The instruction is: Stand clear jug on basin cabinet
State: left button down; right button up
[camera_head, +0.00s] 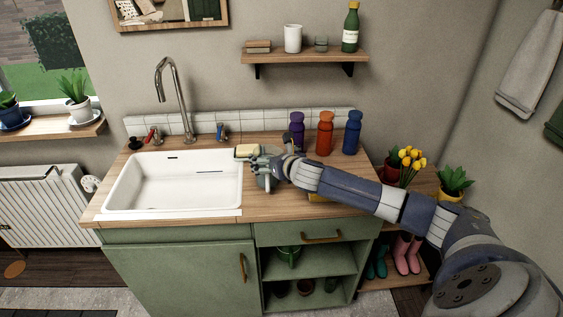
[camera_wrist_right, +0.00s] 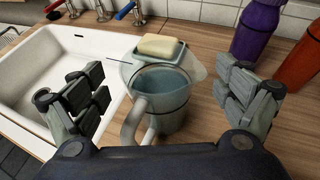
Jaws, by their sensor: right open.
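The clear jug (camera_wrist_right: 172,98) stands upright on the wooden top of the green basin cabinet (camera_head: 180,275), just right of the sink. In the right wrist view its handle points toward my gripper and its body lies between the two fingers. My right gripper (camera_head: 262,166) is open, with a finger on each side of the jug and visible gaps to it. In the head view the gripper and wrist hide most of the jug. My left gripper is in neither view.
A white sink (camera_head: 175,182) with a tall tap (camera_head: 180,95) is to the left. A soap bar (camera_wrist_right: 161,45) on a dish sits behind the jug. Purple (camera_head: 297,131), orange (camera_head: 325,134) and blue (camera_head: 352,133) bottles stand at the back right. A shelf (camera_head: 305,54) hangs above.

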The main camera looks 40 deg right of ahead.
jog(key=b+v, duration=0.1)
jog(key=v, duration=0.9)
dwell(0.3)
